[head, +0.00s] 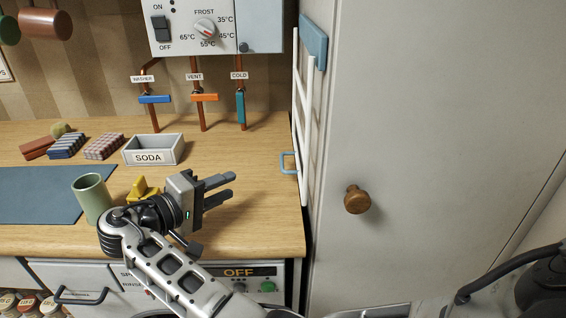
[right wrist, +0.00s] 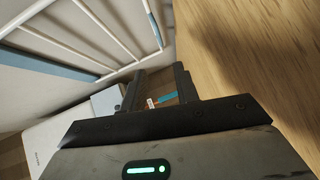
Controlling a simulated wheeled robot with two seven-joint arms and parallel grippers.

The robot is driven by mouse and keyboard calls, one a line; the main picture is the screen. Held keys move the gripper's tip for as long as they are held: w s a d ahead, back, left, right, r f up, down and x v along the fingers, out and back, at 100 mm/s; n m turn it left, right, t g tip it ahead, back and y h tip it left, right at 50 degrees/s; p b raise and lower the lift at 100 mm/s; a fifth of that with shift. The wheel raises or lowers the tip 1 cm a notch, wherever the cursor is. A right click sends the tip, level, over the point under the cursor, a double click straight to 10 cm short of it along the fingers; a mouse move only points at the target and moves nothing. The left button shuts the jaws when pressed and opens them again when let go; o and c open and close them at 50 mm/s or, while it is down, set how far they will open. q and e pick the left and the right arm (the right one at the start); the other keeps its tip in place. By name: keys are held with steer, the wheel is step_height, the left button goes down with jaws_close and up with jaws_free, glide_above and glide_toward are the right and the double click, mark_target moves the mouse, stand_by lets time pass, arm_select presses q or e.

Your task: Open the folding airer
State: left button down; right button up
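The folding airer (head: 303,115) is a white rail frame standing upright, folded close against the side of the tall grey cabinet. A blue board (head: 314,42) is at its top and a small blue handle (head: 289,162) at its lower end. My right gripper (head: 230,185) is open and empty above the worktop, left of the handle and apart from it, with its fingers pointing right in the head view. In the right wrist view the airer's white bars (right wrist: 108,38) and the blue handle (right wrist: 155,30) show beyond the open fingers (right wrist: 158,88). My left gripper is not seen.
The grey cabinet (head: 430,120) with a wooden knob (head: 357,199) stands right of the airer. On the worktop (head: 255,228) are a SODA box (head: 153,150), a green cup (head: 92,198) and a yellow object (head: 143,190). The worktop before the handle is clear.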

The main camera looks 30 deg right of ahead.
steer(key=p+x, duration=0.3)
steer(key=x, duration=1.3)
steer(key=shift+s, duration=0.1)
jaws_close()
